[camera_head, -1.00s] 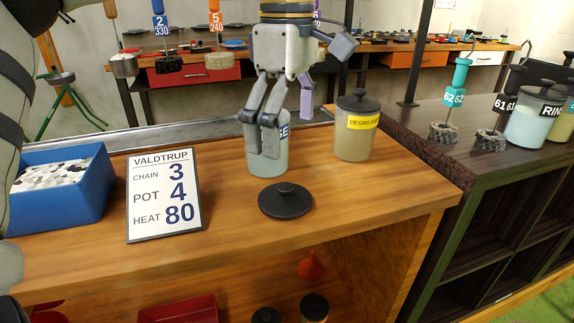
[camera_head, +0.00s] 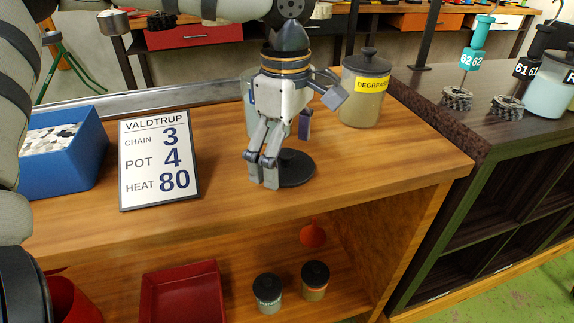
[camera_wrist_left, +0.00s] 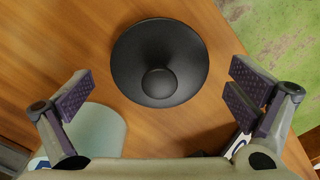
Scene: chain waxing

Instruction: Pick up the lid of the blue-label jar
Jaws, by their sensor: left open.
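The black round lid (camera_head: 298,170) lies flat on the wooden bench with its knob up. It also shows in full in the left wrist view (camera_wrist_left: 158,45), above and between the fingers in the picture. My left gripper (camera_head: 265,178) is open and empty, pointing down at the lid and hiding part of it in the head view. The wrist view shows its two padded fingers (camera_wrist_left: 162,92) spread wide, apart from the lid. The lidless pale jar (camera_head: 247,112) stands just behind, mostly hidden by the gripper; it also shows at the wrist view's lower left (camera_wrist_left: 97,130). My right gripper is not in view.
A lidded jar with a yellow label (camera_head: 362,100) stands at the back right. A sign (camera_head: 160,192) and a blue bin (camera_head: 92,160) occupy the left. Bench in front of the lid is clear. A lower shelf holds a red bin (camera_head: 182,268) and small jars.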

